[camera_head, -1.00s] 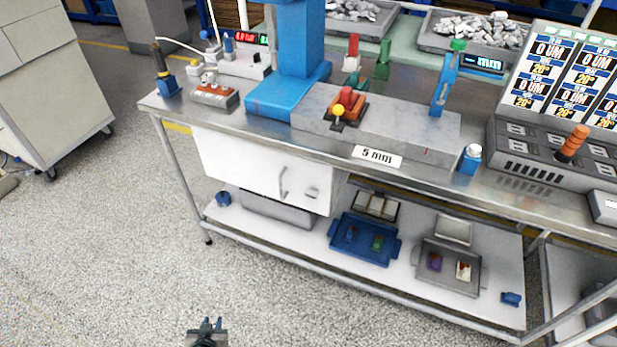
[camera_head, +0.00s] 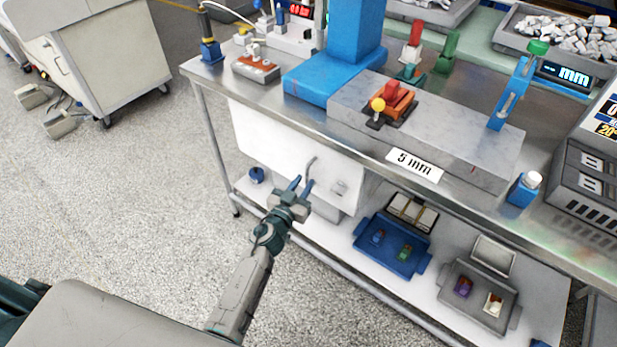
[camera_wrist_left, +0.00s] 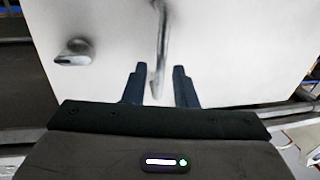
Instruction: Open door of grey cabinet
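The cabinet (camera_head: 290,145) under the workbench has a pale, whitish-grey front and appears shut. Its curved metal handle (camera_head: 311,168) stands upright on the front, with a small latch or knob (camera_head: 341,187) to the right of it. My left gripper (camera_head: 301,184) is in front of the door at the handle's lower end. In the left wrist view its two blue fingers (camera_wrist_left: 160,85) are apart, with the handle (camera_wrist_left: 160,45) reaching down between them. Some space shows on both sides of the handle. The knob (camera_wrist_left: 74,52) shows at the left there. My right gripper is not in view.
The workbench top (camera_head: 215,68) overhangs the cabinet. The lower shelf (camera_head: 340,235) holds a blue tray (camera_head: 385,262) and a grey tray (camera_head: 460,310) right of the cabinet. A wheeled cart (camera_head: 110,60) stands at the left. Open floor (camera_head: 130,200) lies in front of the cabinet.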

